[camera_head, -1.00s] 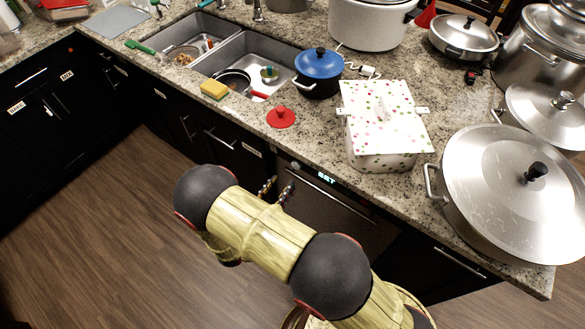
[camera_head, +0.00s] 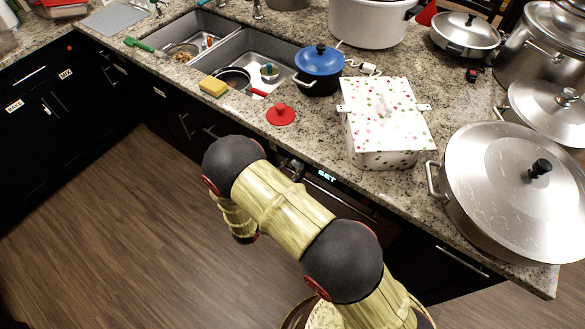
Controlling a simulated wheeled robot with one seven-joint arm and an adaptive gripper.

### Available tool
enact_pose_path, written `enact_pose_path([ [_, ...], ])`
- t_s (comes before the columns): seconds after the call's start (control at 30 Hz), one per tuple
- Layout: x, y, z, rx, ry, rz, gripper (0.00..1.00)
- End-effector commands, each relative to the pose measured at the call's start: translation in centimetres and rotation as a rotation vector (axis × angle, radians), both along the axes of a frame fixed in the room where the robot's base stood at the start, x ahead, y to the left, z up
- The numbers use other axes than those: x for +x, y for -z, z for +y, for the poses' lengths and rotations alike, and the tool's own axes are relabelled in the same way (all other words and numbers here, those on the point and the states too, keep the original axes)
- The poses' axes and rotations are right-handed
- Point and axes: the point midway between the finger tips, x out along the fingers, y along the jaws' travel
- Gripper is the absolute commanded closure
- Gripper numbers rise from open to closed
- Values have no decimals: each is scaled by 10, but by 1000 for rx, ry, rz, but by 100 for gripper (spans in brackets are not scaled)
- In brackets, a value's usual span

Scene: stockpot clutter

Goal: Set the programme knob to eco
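The dark front of a built-in appliance under the counter carries a lit display (camera_head: 327,176) that seems to read "SET". I cannot make out a programme knob or an eco mark; my arm covers part of the front. My arm reaches up from the bottom and bends at a dark round joint (camera_head: 232,165) before the cabinets. My gripper is hidden behind the arm, apart perhaps from a small bit at the appliance's top left edge. Whether it is open or shut, or touches anything, does not show.
A double sink (camera_head: 235,45) lies at the back left. The wooden floor (camera_head: 120,240) at left is clear.

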Motion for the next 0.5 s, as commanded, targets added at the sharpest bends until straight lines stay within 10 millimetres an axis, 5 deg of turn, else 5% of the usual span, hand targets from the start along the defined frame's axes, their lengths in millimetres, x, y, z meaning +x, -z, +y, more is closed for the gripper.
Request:
enact_pose_path([
  [0.5,0,0,0,0,0,0,88],
])
